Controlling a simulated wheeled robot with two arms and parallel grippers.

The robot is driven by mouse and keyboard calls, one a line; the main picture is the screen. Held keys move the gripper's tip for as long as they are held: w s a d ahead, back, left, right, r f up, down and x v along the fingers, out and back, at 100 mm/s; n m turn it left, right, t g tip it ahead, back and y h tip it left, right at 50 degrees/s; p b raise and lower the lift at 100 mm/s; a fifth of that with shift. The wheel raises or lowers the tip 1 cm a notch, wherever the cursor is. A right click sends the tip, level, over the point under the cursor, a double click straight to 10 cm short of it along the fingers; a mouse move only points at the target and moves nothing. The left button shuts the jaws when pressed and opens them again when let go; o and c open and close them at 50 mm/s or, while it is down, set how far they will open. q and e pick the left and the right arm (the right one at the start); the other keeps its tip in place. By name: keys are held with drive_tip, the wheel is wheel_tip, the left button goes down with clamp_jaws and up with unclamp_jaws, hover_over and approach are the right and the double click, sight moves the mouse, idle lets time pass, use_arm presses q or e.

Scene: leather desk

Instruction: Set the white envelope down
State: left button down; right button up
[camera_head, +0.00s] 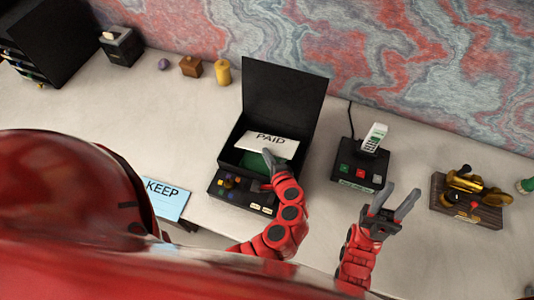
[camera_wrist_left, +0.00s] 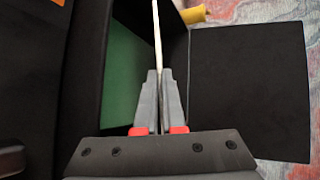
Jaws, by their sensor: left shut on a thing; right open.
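The white envelope (camera_head: 266,144), marked PAID, is held upright-looking at the open black box (camera_head: 284,90). My left gripper (camera_head: 268,160) is shut on its lower edge. In the left wrist view the envelope (camera_wrist_left: 157,35) shows as a thin pale edge between the fingers of my left gripper (camera_wrist_left: 160,100). The box's green inside (camera_wrist_left: 122,75) lies beside and beyond the fingers. Whether the envelope touches the box cannot be told. My right gripper (camera_head: 396,203) is open and empty, to the right of the box.
A blue KEEP card (camera_head: 166,198) lies at the left front. A wooden stand with brass pieces (camera_head: 469,200) is further right. A yellow cylinder (camera_head: 222,72) stands behind.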

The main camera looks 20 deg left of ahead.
use_arm(q)
drive_tip(key=shift+f, duration=0.25)
drive_tip(key=c, duration=1)
unclamp_jaws()
drive_tip(key=shift+r, duration=0.1)
drive_tip(key=shift+r, duration=0.1)
drive_tip(key=shift+r, duration=0.15)
drive_tip(key=shift+b+v, duration=1.35)
drive_tip(key=shift+v, duration=4.65)
